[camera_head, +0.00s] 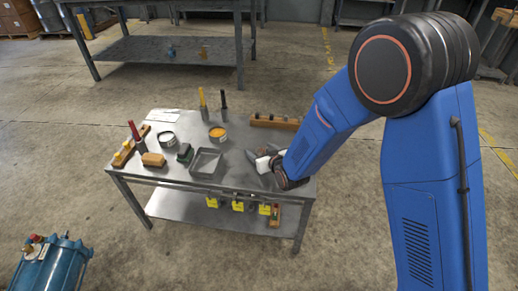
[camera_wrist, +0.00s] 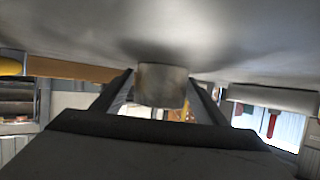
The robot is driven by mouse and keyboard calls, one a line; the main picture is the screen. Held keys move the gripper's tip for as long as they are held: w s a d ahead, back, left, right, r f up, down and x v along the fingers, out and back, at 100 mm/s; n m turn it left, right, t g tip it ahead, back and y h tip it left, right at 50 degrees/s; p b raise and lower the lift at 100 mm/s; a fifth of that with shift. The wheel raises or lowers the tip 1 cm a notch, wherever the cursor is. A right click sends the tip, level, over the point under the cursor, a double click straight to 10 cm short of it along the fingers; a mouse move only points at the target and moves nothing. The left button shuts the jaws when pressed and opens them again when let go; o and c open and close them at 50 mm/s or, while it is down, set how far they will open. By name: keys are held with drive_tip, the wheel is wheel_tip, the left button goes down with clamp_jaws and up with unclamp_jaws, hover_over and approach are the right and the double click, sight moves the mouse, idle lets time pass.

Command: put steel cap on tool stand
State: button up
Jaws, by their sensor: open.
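In the wrist view, a short grey metal cylinder (camera_wrist: 162,85), which looks like the steel cap, shows between the two dark fingers of my gripper (camera_wrist: 162,78). The fingers are apart on either side of it, and I see no clear grip. The cap seems to touch the grey tabletop, which fills the top of this view. In the head view my gripper (camera_head: 262,160) is low over the right part of the steel table (camera_head: 232,170), and the cap cannot be made out there. A wooden block with several dark pegs (camera_head: 275,121) at the table's back right may be the tool stand.
A steel tray (camera_head: 205,163), a white-filled tin (camera_head: 168,139), an orange-filled tin (camera_head: 217,135), a brush (camera_head: 185,153) and a wooden block (camera_head: 153,160) stand left of my gripper. Upright handled tools (camera_head: 203,101) stand at the back. Yellow-tagged items (camera_head: 238,206) show at the lower shelf.

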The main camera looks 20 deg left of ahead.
drive_tip(key=v, duration=1.1)
drive_tip(key=shift+r, duration=0.3)
drive_tip(key=d+r+m+h, duration=0.2)
drive_tip(key=d+r, duration=0.3)
drive_tip(key=d, duration=0.5)
drive_tip(key=d+r+m+h, duration=0.15)
drive_tip(key=d+r, duration=0.25)
drive_tip(key=d, duration=0.6)
drive_tip(key=d+r+m+h, duration=0.1)
drive_tip(key=d+r+h, duration=0.3)
drive_tip(key=d, duration=0.6)
drive_tip(key=s+d+r+m+g+h, duration=0.1)
drive_tip(key=s+d+r+m+g, duration=0.1)
drive_tip(key=s+d, duration=0.8)
drive_tip(key=s+d+r+m+g+h, duration=0.1)
drive_tip(key=s+d+r+m+g, duration=0.1)
drive_tip(key=s+d, duration=0.8)
drive_tip(key=s+r+m, duration=0.1)
drive_tip(key=s, duration=0.2)
drive_tip(key=shift+d+r, duration=0.15)
drive_tip(key=shift+r, duration=0.25)
